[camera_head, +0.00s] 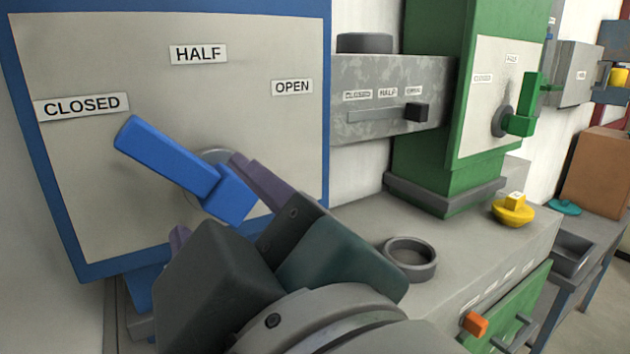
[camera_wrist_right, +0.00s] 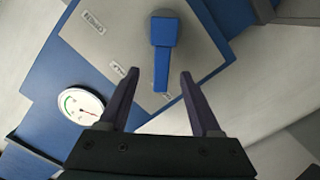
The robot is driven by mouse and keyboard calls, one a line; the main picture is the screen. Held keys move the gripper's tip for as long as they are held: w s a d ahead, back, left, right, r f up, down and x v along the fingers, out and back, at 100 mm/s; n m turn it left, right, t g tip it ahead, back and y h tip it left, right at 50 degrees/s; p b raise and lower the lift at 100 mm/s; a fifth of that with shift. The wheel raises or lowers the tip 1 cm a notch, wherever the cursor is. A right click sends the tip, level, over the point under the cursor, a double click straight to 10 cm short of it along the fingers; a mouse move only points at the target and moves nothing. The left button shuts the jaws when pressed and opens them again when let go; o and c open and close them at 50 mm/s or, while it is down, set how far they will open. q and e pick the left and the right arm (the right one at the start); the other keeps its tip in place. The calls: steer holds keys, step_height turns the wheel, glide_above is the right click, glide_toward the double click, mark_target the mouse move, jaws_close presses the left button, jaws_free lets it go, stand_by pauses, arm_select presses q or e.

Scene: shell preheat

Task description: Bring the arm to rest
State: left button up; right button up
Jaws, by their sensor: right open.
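My right gripper (camera_head: 210,200) is open in front of a grey panel (camera_head: 110,50) with a blue frame. A blue lever (camera_head: 165,155) on that panel slants up and left toward the CLOSED label (camera_head: 82,105). In the right wrist view, the lever (camera_wrist_right: 162,62) appears between the two dark purple fingers of my gripper (camera_wrist_right: 160,74), with a visible gap on each side. The fingers do not close on it. My gripper hides part of the panel's lower edge in the head view. My left gripper is not in view.
A grey slider box (camera_head: 385,95) and a green cabinet (camera_head: 430,100) with a green lever (camera_head: 520,122) stand to the right. A gauge (camera_wrist_right: 80,104) shows in the wrist view.

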steer(key=s+d+f+m+g+h+p, duration=0.1)
steer(key=d+f+m+g+h, duration=0.2)
steer(key=d, duration=0.4)
steer(key=s+d+f+m+g+h+p, duration=0.1)
steer(key=d+f+m+h, duration=0.35)
steer(key=d+f, duration=0.2)
steer(key=s+d+f+m+g, duration=0.2)
steer(key=s+d+g, duration=0.1)
steer(key=s+d, duration=0.3)
steer(key=s+d+f+m+g+h+p, duration=0.1)
steer(key=s+d+f+m+g, duration=0.2)
steer(key=s, duration=0.5)
steer(key=d+g, duration=0.1)
steer(key=d, duration=0.1)
steer(key=shift+s+d, duration=0.15)
steer(key=shift+d, duration=0.2)
